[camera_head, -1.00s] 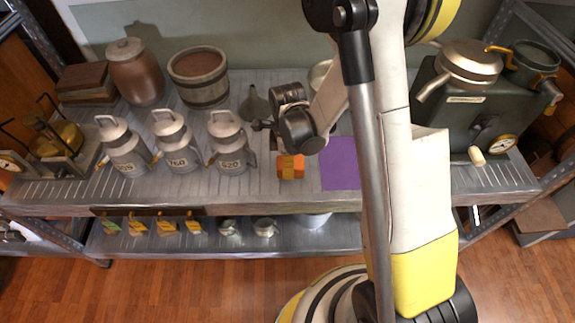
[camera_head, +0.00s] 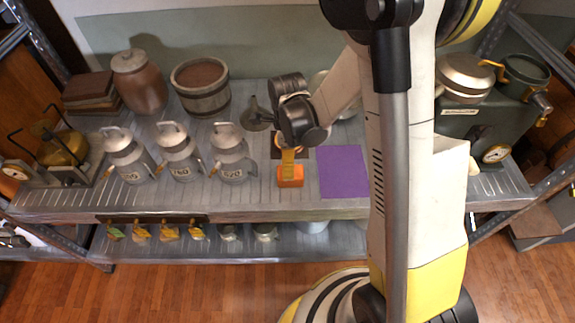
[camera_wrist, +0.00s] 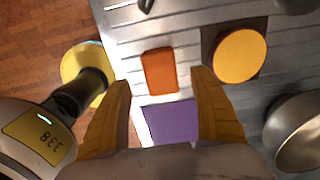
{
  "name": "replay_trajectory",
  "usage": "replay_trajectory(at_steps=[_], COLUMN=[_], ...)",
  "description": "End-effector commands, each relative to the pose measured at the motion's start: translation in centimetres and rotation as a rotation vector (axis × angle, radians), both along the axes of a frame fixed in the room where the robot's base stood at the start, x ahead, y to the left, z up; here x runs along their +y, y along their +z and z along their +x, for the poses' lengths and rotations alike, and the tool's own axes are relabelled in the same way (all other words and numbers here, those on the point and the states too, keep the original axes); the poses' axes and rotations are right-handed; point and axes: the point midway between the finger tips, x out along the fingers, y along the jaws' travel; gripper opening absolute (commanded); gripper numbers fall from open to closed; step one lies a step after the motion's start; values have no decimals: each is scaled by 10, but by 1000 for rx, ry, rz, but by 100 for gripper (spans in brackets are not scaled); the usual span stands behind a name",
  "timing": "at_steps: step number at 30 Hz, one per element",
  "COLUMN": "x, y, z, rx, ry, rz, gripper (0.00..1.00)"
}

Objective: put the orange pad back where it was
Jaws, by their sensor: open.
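The orange pad (camera_head: 291,179) lies on the grey slatted shelf top near its front edge, left of a purple pad (camera_head: 342,172). In the wrist view the orange pad (camera_wrist: 160,72) is flat, beside and apart from the purple pad (camera_wrist: 172,124). My gripper (camera_head: 290,160) is above the orange pad, with one yellow finger overlapping its rear edge in the head view. In the wrist view my gripper (camera_wrist: 161,80) is open and empty, its fingertips on either side of the pad's outline. The exact height above the pad cannot be told.
A dark brown square (camera_wrist: 218,37) carries a round yellow-orange object (camera_wrist: 240,56), behind the orange pad. A metal pan (camera_wrist: 297,132) is near. Numbered milk cans (camera_head: 232,157) stand to the left. A dark funnel (camera_head: 255,115) stands behind.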

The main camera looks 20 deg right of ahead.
Motion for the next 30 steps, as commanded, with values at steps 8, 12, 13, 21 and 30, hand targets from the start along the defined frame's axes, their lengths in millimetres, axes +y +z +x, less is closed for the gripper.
replay_trajectory(at_steps=[8, 12, 13, 21, 30], x=[0, 0, 0, -2, -5], y=[49, 63, 69, 161, 229], z=[0, -2, -3, -37, -99], rx=[0, -16, -25, -219, -397], ry=[0, 46, 76, 677, 1434], rz=[0, 0, -1, -75, -355], gripper=[73, 73, 73, 73, 73])
